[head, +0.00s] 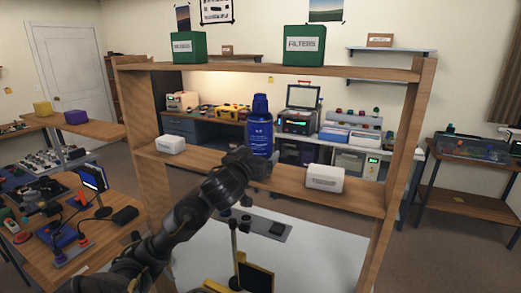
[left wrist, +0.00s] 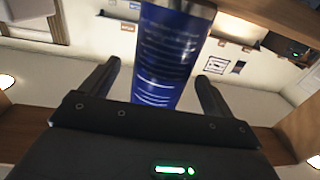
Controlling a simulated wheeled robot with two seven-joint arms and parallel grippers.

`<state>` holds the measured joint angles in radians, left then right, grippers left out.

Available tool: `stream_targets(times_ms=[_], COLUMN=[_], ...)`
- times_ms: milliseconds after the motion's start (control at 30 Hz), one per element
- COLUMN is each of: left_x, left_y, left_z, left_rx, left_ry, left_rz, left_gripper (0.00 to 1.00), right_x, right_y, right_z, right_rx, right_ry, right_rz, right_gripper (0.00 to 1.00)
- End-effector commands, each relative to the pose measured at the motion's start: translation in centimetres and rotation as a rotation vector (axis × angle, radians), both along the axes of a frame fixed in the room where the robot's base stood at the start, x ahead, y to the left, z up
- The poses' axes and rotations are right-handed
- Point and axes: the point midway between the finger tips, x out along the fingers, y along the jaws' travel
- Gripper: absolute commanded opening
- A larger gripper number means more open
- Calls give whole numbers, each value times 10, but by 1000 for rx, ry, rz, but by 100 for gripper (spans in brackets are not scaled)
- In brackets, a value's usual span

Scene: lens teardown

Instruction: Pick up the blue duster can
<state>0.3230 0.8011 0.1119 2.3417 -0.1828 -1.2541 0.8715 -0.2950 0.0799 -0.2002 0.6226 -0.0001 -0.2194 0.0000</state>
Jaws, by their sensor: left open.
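The blue duster can (head: 260,132) stands upright on the middle shelf (head: 205,159) of a wooden rack in the head view. My left gripper (head: 250,166) reaches up from the lower left to the can's base and covers part of it. In the left wrist view the can (left wrist: 168,55) shows between the two spread fingers of my left gripper (left wrist: 158,75), with gaps on both sides. The gripper is open and holds nothing. I cannot tell how deep the can sits between the fingers. My right gripper is not in view.
White boxes stand on the same shelf, left (head: 171,144) and right (head: 325,178) of the can. Green boxes (head: 304,46) sit on the top shelf. The rack's right post (head: 408,150) bounds the space. A cluttered table (head: 95,240) is at the left.

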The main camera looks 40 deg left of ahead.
Motion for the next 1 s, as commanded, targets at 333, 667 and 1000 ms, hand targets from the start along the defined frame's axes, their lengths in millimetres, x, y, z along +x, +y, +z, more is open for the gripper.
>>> stream_targets(times_ms=[333, 667, 1000], left_x=[32, 48, 48], left_y=[15, 21, 21], left_z=[-1, 0, 0], left_rx=[-2, 0, 0], left_ry=[-1, -1, 0], left_rz=[1, -1, -1], left_gripper=[88, 88, 55], right_x=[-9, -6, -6], right_y=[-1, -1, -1], right_z=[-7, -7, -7], right_rx=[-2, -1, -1], right_ry=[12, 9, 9], right_rz=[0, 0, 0], right_gripper=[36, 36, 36])
